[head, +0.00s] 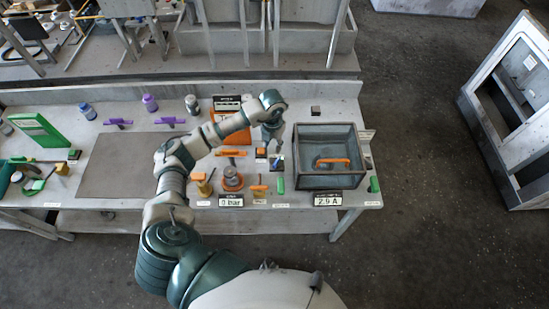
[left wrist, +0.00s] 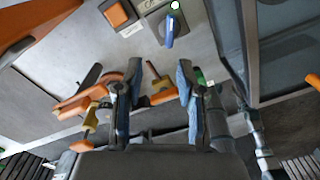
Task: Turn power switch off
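The power switch shows in the left wrist view as a blue knob (left wrist: 170,32) on a dark plate (left wrist: 155,18), with a small pale-green light beside it. In the head view the blue switch (head: 276,163) is small, near the table's middle, left of the glass-walled box. My left gripper (head: 273,130) is over the table close to the switch. In the left wrist view its two blue-lined fingers (left wrist: 156,85) are apart with nothing between them, and the knob is beyond their tips. My right gripper is not in view.
An orange button (left wrist: 117,15) sits left of the switch. A dark open-topped box (head: 322,178) holds an orange-handled part. Displays read "2.9 A" (head: 328,199) and "0 bar" (head: 230,201). Orange-handled valves (head: 232,179) stand at the front. A bare mat (head: 120,170) lies left.

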